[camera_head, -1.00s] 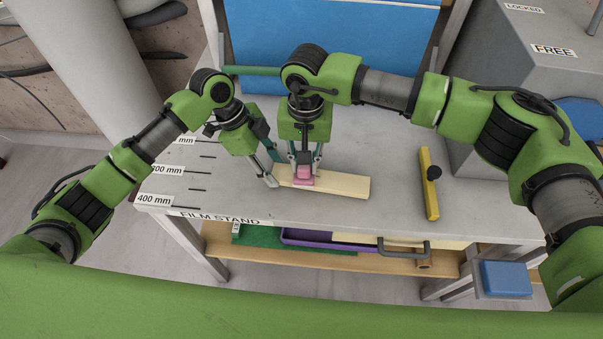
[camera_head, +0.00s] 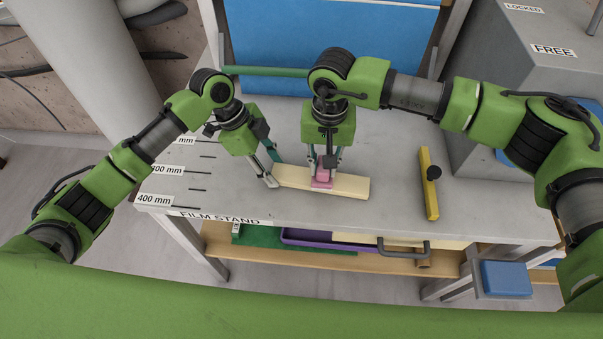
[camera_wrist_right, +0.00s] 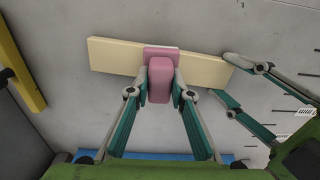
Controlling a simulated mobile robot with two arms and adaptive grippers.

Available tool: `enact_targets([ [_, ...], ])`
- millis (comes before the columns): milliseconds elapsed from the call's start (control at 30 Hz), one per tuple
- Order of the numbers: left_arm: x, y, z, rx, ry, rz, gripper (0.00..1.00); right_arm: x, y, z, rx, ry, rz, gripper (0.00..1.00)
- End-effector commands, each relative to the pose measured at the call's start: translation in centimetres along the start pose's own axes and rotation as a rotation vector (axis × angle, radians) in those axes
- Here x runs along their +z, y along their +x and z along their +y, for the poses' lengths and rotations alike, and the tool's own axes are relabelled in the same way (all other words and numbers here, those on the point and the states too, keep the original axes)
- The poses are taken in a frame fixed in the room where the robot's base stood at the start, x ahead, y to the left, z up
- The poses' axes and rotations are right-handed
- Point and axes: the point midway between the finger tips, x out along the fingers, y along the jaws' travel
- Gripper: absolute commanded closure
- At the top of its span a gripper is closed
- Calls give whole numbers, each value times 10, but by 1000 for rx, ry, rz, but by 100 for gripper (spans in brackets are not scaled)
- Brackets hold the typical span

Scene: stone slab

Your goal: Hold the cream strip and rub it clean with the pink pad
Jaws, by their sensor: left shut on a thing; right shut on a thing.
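The cream strip (camera_head: 349,186) lies flat on the grey slab, and it also shows in the right wrist view (camera_wrist_right: 115,56). My left gripper (camera_head: 275,174) is shut on the strip's left end in the head view. My right gripper (camera_head: 324,174) is shut on the pink pad (camera_head: 322,181), which rests on the strip near its middle. In the right wrist view the pad (camera_wrist_right: 160,80) sits between both fingertips, its wider base across the strip. The strip's face under the pad is hidden.
A yellow bar with a black knob (camera_head: 428,185) lies on the slab to the right of the strip. A grey box (camera_head: 515,80) stands at the back right. The slab's front edge (camera_head: 380,231) is close to the strip. Bare slab lies between the strip and the yellow bar.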

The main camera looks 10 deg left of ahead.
Motion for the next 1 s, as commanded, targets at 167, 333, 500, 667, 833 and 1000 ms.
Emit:
enact_targets([
  [167,1,-2,-2,-5,-2,-2,100,0,-8,-3,4,0,-1,97],
  [333,1,-1,-1,-3,-1,-1,100,-1,-24,-12,1,-1,1,97],
  [500,0,-1,-1,-2,0,-1,100,-2,-40,-20,0,-1,1,97],
  [667,0,0,0,-1,0,-1,100,-3,-54,-28,0,-1,2,97],
  [833,0,0,0,0,0,-1,100,-4,-70,-36,-2,-1,2,97],
  [1000,0,0,0,0,1,-2,100,-5,-84,-43,-1,0,1,97],
])
